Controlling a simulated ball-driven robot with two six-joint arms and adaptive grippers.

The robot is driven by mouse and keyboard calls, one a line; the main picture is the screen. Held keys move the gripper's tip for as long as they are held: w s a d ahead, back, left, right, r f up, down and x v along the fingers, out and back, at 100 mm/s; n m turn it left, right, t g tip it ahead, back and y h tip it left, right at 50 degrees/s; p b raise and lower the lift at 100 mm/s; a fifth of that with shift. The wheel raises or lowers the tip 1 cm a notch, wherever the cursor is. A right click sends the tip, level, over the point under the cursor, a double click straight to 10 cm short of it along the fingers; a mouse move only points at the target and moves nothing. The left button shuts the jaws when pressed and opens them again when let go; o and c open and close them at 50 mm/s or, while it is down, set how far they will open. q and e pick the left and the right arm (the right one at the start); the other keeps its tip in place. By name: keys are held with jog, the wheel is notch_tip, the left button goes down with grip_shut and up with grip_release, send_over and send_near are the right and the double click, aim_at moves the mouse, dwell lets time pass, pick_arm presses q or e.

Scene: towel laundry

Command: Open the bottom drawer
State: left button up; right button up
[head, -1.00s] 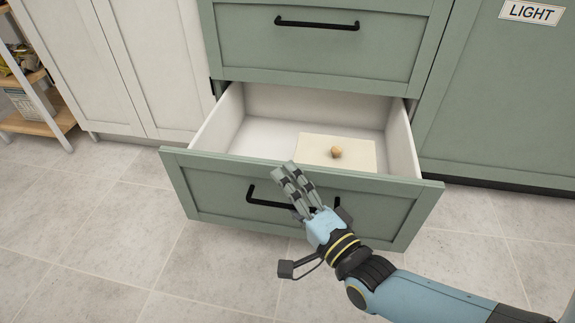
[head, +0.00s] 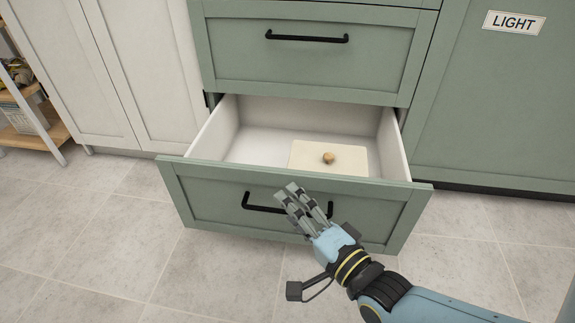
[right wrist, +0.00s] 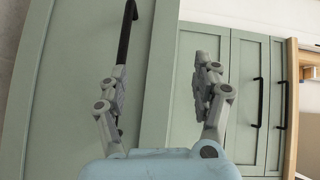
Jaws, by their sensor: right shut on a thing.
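The bottom drawer (head: 190,204) of the green cabinet is pulled well out, with its white inside showing. A pale board (head: 352,168) with a small brown round thing (head: 328,158) lies in it. A black bar handle (head: 262,209) runs across the drawer front. My right gripper (head: 292,199) lies over the handle's right half and is shut on it, though its fingers hide the contact. In the right wrist view my right gripper (right wrist: 160,90) has its left finger over a black handle (right wrist: 125,40). My left gripper is not in view.
A closed drawer with a black handle (head: 307,38) is above. A green cabinet door with a LIGHT label (head: 514,22) stands at the right, white doors (head: 135,70) at the left. A wooden shelf rack (head: 30,118) stands far left. The tiled floor (head: 90,230) in front is clear.

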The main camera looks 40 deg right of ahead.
jog(key=shift+s, duration=0.35)
jog(key=shift+c, duration=0.9)
jog(key=s+f, duration=0.1)
jog(key=s, duration=0.7)
jog(key=shift+s+a+f, duration=0.3)
jog(key=shift+s+a, duration=0.05)
